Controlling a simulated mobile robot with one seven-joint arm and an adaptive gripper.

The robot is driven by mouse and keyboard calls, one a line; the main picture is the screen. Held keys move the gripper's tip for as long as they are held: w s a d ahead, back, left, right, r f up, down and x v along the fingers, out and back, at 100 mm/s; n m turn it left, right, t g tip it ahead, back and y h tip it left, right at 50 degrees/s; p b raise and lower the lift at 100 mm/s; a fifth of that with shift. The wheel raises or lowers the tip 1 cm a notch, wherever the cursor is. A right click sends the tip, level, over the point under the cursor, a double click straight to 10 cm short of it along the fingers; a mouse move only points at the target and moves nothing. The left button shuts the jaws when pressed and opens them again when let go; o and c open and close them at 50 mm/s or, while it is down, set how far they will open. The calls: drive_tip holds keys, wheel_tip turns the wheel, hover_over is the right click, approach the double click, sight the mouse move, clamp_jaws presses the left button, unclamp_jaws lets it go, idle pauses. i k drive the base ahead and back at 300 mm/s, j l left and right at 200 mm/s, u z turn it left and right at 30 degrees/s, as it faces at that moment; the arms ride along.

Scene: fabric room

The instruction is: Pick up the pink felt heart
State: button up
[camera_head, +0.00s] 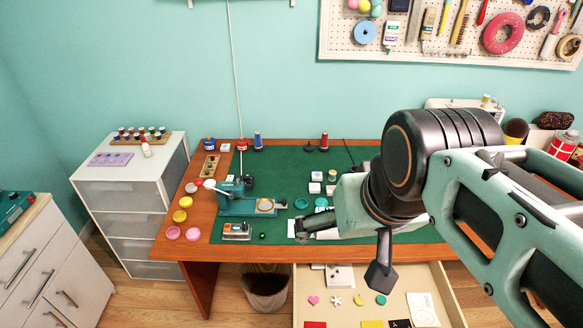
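The pink felt heart (313,300) lies flat in the open drawer (340,310) below the table, near the drawer's left side. My gripper (342,254) is above and to the right of it in the picture, in front of the table edge. Its dark fingers are spread wide apart, one toward the left and one downward. Nothing shows between them. The heart is in plain view and apart from the gripper.
A white flower shape (336,301), a yellow piece (359,300) and a green piece (381,299) lie beside the heart. A white card (422,309) lies at the drawer's right. The table (280,252) overhangs behind. A waste basket (266,290) stands left.

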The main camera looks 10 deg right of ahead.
sight(312, 301)
drive_tip(key=k+l+u, duration=0.15)
drive_tip(key=l+u, duration=0.15)
drive_tip(key=k, duration=0.25)
drive_tip(key=j+z, duration=0.15)
drive_tip(key=i+j+z, duration=0.4)
drive_tip(key=j+z, duration=0.2)
drive_tip(key=i+j+z, duration=0.15)
drive_tip(key=j+z, duration=0.2)
drive_tip(key=j, duration=0.15)
drive_tip(key=k+l+u, duration=0.3)
drive_tip(key=i+j+z, duration=0.3)
drive_tip(key=i+j, duration=0.05)
